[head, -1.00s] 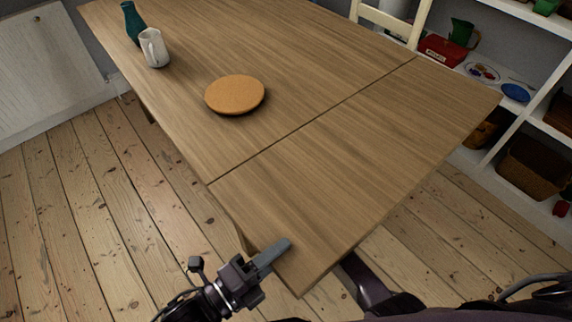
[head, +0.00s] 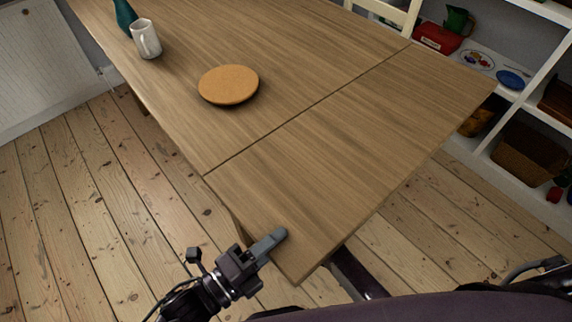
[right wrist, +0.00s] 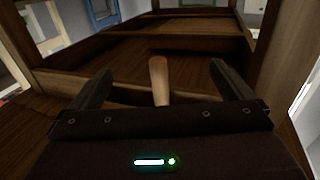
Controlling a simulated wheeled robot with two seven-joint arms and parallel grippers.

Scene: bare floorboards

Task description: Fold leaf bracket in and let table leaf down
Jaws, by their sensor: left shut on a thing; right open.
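The wooden table leaf (head: 350,150) is up, level with the main table top (head: 290,60), with a thin straight seam between them. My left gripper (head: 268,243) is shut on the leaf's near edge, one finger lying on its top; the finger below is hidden. In the right wrist view my right gripper (right wrist: 160,72) is open under the table. A light wooden rounded peg (right wrist: 159,80) stands out between its fingers, apart from both. Dark wooden framing (right wrist: 150,50) lies behind it. I cannot tell for sure which part is the leaf bracket.
On the main top stand a round cork mat (head: 228,85), a white jug (head: 146,38) and a teal vase (head: 124,16). A cream chair (head: 395,14) is behind the table. White shelves (head: 518,98) with baskets stand at the right. The floor left of the table is clear.

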